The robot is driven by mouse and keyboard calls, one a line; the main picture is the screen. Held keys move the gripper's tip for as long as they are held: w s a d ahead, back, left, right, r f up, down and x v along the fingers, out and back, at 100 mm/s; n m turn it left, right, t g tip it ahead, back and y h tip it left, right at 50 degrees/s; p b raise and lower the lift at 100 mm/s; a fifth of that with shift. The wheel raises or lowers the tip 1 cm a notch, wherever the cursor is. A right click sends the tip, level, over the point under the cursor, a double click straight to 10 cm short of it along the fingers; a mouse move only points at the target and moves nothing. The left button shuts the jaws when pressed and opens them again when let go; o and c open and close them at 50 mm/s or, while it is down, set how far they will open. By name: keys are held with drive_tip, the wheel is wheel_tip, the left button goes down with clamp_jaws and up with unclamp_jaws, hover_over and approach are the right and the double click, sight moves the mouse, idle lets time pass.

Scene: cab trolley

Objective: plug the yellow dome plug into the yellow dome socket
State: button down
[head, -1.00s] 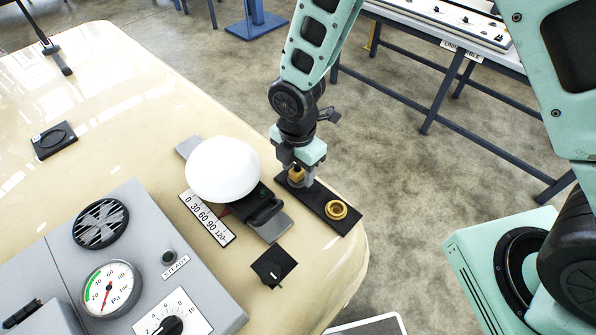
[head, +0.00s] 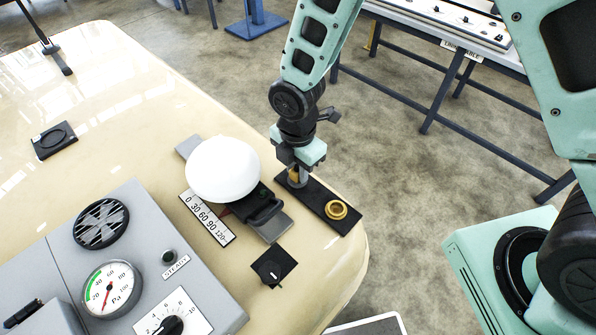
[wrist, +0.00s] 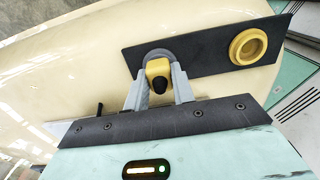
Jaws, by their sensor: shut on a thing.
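The yellow dome plug (wrist: 158,70) is between the fingers of my gripper (wrist: 159,92) in the wrist view, with a dark round spot on its near side. My gripper (head: 297,178) is shut on it, low over the left end of a black plate (head: 316,204). A grey round rim (wrist: 156,53) shows just behind the plug; I cannot tell whether the plug touches it. The yellow dome socket (wrist: 248,46) is a ring at the other end of the same plate. It also shows in the head view (head: 336,210), apart from the plug and empty.
A white dome (head: 222,168) and a black handle (head: 264,208) on a grey slide stand left of my gripper. A small black knob plate (head: 273,267) and a grey gauge panel (head: 130,265) are nearer. The cream surface ends just right of the plate.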

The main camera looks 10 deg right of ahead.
drive_tip(key=shift+r+p, duration=2.35)
drive_tip(key=shift+r, duration=0.65)
